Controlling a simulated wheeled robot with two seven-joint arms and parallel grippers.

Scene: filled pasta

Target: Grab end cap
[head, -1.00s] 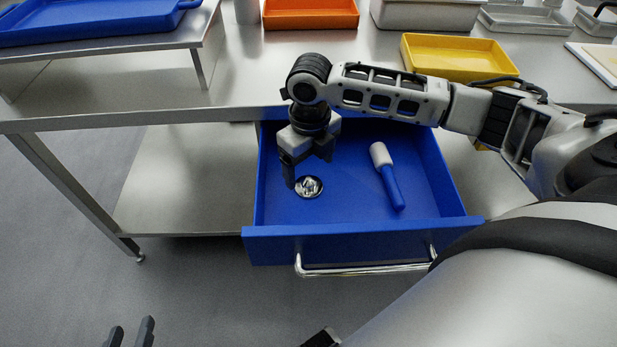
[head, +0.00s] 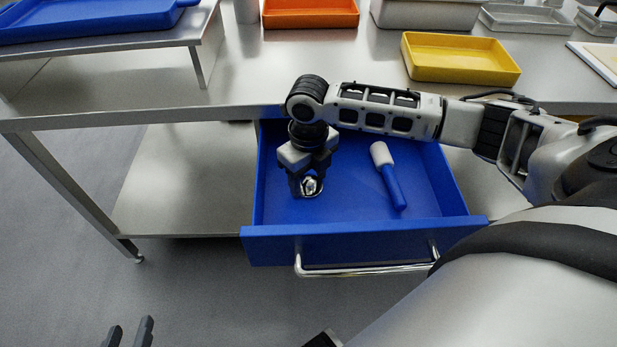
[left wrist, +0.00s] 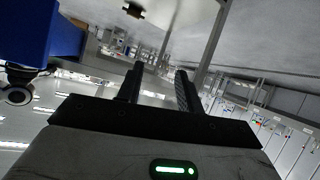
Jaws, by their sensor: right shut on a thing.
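The end cap (head: 312,186) is a small, round, shiny metal piece in the open blue drawer (head: 365,243), left of the drawer's middle. My right gripper (head: 306,190) reaches down into the drawer and is shut on the end cap; its fingers partly cover it. My left gripper (head: 130,329) shows only as two dark fingertips at the bottom left of the head view, far from the drawer. In the left wrist view its two fingers (left wrist: 160,72) stand apart with nothing between them.
A blue-handled tool with a white head (head: 388,175) lies in the drawer, right of my right gripper. The drawer front has a metal handle (head: 365,271). Orange (head: 310,14) and yellow (head: 460,58) trays stand on the steel table above. The drawer floor around the tool is clear.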

